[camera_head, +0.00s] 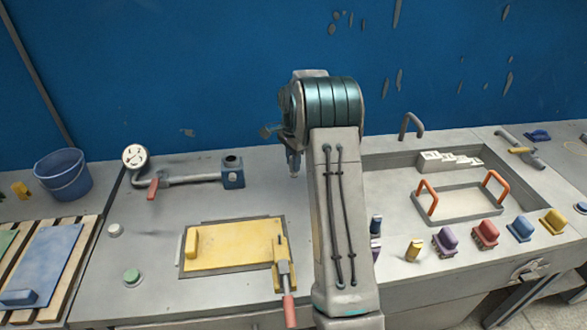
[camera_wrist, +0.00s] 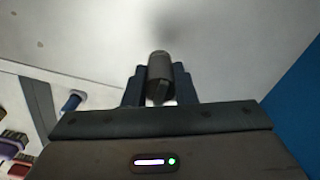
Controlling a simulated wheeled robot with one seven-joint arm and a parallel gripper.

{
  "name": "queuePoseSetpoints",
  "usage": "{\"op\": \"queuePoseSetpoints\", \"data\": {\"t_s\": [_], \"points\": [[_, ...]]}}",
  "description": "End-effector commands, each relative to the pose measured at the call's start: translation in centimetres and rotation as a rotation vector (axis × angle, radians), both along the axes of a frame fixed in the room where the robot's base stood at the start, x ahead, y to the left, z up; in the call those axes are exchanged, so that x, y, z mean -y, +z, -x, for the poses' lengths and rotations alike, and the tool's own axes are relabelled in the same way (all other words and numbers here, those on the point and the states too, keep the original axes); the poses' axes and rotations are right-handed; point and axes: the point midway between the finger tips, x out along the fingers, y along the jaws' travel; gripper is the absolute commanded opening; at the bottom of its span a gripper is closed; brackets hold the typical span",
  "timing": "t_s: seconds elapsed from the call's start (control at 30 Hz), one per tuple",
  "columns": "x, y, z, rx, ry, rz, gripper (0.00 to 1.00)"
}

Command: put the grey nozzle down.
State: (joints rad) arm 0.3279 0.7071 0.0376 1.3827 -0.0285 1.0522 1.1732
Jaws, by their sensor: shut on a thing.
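The grey nozzle (camera_wrist: 159,72) is a short dark grey cylinder in the wrist view. My gripper (camera_wrist: 160,88) is shut on it, with a dark finger on each side. Pale bench surface lies beyond the nozzle, with a soft dark shadow some way from it, so it seems held above the bench. In the head view my gripper (camera_head: 293,168) points down over the bench, left of my arm and right of the blue block. My arm hides part of the bench there, and the nozzle is too small to make out clearly.
A pipe (camera_head: 190,180) with a gauge (camera_head: 135,156) and blue block (camera_head: 233,173) lies left of my gripper. A yellow panel (camera_head: 235,245) with a red-handled clamp (camera_head: 287,290) is in front. Right are a recess with an orange-handled frame (camera_head: 460,203) and several coloured blocks (camera_head: 485,234).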

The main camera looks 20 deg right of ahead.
Motion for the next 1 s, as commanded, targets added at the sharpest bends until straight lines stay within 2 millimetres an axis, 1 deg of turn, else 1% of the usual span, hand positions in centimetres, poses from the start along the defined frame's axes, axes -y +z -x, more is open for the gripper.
{"op": "queuePoseSetpoints", "data": {"t_s": [0.13, 0.3, 0.37, 0.73, 0.77, 0.8, 0.83, 1.0], "points": [[0.0, -0.9, -0.1, -0.002, 0.0, -0.001, 0.0], [0.0, -3.3, 0.0, -0.004, 0.0, -0.003, 0.0], [0.0, -3.9, -0.1, -0.001, -0.001, -0.001, 0.0], [0.0, -4.6, -0.1, 0.0, 0.0, 0.0, 0.0], [0.0, -4.5, -0.1, 0.0, 0.0, -0.001, 0.3], [0.0, -4.4, -0.1, 0.0, 0.001, -0.001, 0.41], [0.0, -4.4, -0.1, 0.0, 0.001, -0.001, 0.46], [0.0, -4.4, -0.1, 0.0, 0.001, -0.001, 0.46]]}}
